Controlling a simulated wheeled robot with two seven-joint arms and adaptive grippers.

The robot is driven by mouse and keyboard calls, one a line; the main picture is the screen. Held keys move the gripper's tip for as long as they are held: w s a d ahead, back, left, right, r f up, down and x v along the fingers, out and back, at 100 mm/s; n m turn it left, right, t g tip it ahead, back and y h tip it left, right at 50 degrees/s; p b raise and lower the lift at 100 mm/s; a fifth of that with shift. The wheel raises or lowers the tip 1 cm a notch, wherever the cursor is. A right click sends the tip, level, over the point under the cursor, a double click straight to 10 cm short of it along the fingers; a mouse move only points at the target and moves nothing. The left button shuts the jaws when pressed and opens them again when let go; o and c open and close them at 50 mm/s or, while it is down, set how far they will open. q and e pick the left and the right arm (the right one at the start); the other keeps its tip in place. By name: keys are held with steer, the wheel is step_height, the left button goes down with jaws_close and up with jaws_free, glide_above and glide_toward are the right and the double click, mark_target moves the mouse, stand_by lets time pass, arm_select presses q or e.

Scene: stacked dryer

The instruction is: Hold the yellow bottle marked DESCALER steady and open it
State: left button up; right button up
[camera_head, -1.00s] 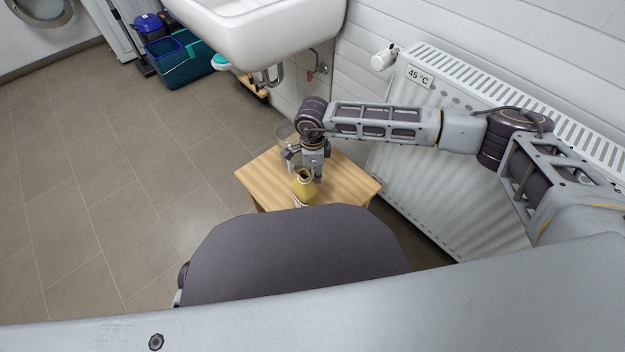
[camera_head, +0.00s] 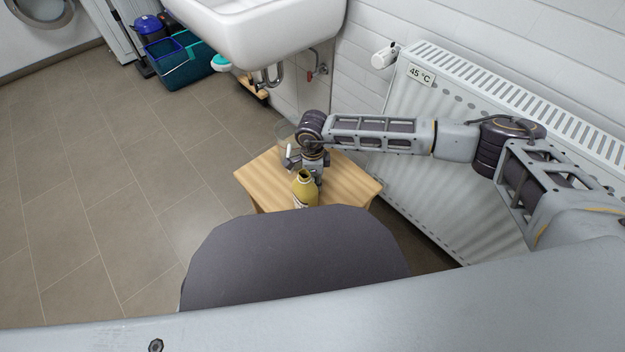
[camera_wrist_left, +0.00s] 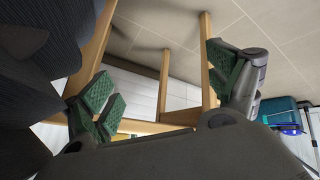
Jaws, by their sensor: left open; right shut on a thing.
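The yellow bottle (camera_head: 304,190) stands upright on a small wooden table (camera_head: 351,186); its narrow neck points up with a dark top, and I cannot tell whether that is a cap or an opening. Its label is too small to read. My right gripper (camera_head: 316,178) reaches down just behind the bottle and is shut on it; the fingers are partly hidden by the bottle. My left gripper (camera_wrist_left: 160,85) shows only in the left wrist view, open and empty, its green pads wide apart, with wooden table legs (camera_wrist_left: 163,85) beyond.
A clear glass container (camera_head: 284,131) and a small pale rod stand by my right wrist. A white radiator (camera_head: 440,165) is at the right, a sink (camera_head: 265,40) above and behind. A teal bucket (camera_head: 181,68) is at the back left. The floor at left is clear.

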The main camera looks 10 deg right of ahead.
arm_select(q)
steer(key=shift+w, duration=0.1)
arm_select(e)
steer(key=shift+f, duration=0.15)
steer(key=o, duration=1.1)
arm_select(q)
steer(key=shift+w+r, duration=0.2)
steer(key=shift+w, duration=0.25)
steer(key=shift+s, duration=0.2)
arm_select(e)
steer(key=shift+r, duration=0.2)
steer(key=shift+r, duration=0.35)
arm_select(q)
step_height(320, 180, up, 7)
steer(key=a+g+p, duration=0.1)
steer(key=p, duration=0.2)
steer(key=shift+s+a+m+y+p, duration=0.2)
steer(key=shift+s+m+y+p, duration=0.1)
steer(key=shift+m+y, duration=0.1)
arm_select(e)
step_height(320, 180, up, 11)
steer(key=shift+r, duration=0.1)
